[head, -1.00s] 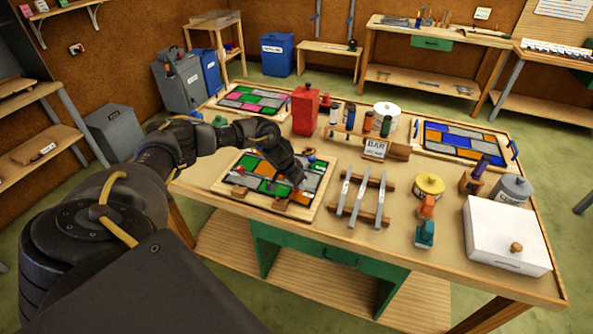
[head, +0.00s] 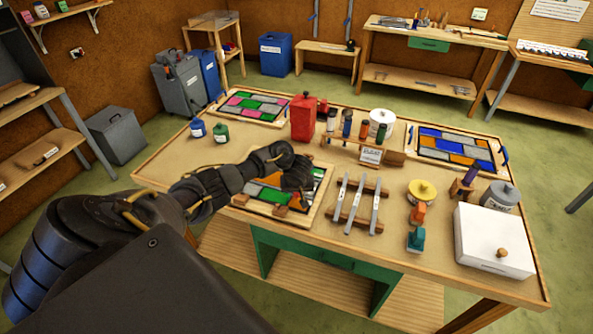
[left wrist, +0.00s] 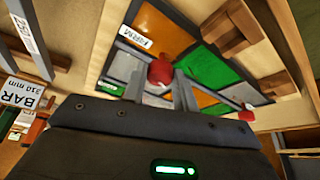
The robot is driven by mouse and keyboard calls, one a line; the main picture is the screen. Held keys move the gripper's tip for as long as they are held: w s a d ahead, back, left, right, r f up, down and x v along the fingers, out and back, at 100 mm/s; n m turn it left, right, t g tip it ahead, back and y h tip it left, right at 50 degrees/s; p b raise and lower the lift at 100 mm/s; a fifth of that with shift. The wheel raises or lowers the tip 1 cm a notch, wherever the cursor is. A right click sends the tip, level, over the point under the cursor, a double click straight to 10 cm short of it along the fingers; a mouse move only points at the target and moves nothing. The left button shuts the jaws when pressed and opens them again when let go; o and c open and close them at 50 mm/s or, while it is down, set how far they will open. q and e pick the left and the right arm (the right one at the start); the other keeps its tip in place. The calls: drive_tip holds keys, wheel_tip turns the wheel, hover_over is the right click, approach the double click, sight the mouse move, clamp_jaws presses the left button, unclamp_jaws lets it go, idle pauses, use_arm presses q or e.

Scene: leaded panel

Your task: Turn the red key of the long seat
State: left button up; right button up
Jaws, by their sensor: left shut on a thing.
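My left gripper (head: 299,194) reaches down over the leaded panel (head: 268,187) on the workbench. In the left wrist view its two fingers close on either side of a red key (left wrist: 160,73), beside a white label reading FIRM (left wrist: 138,37). A second red knob (left wrist: 247,115) shows at the right of that view, outside the fingers. The panel has green, orange and grey glass in a pale wooden frame. The hand and forearm hide part of the panel in the head view. I cannot tell how far the key is turned. My right gripper is not in view.
Metal bars (head: 376,213) on a wooden rack lie just right of the panel. A red can (head: 303,118) stands behind it. A BAR label (left wrist: 22,92) is near the hand in the wrist view. A white box (head: 495,240) stands at the front right.

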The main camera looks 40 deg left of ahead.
use_arm(q)
drive_tip(key=shift+n+y, duration=0.3)
drive_tip(key=shift+n, duration=0.7)
drive_tip(key=shift+w, duration=0.1)
drive_tip(key=o, duration=1)
drive_tip(key=shift+c, duration=0.2)
drive_tip(key=shift+g, duration=0.3)
drive_tip(key=shift+d+r, duration=0.35)
drive_tip(key=shift+r, duration=0.25)
drive_tip(key=v, duration=0.9)
drive_tip(key=shift+s+r+b, duration=0.25)
drive_tip(key=shift+s+b, duration=0.05)
drive_tip(key=shift+a, duration=0.1)
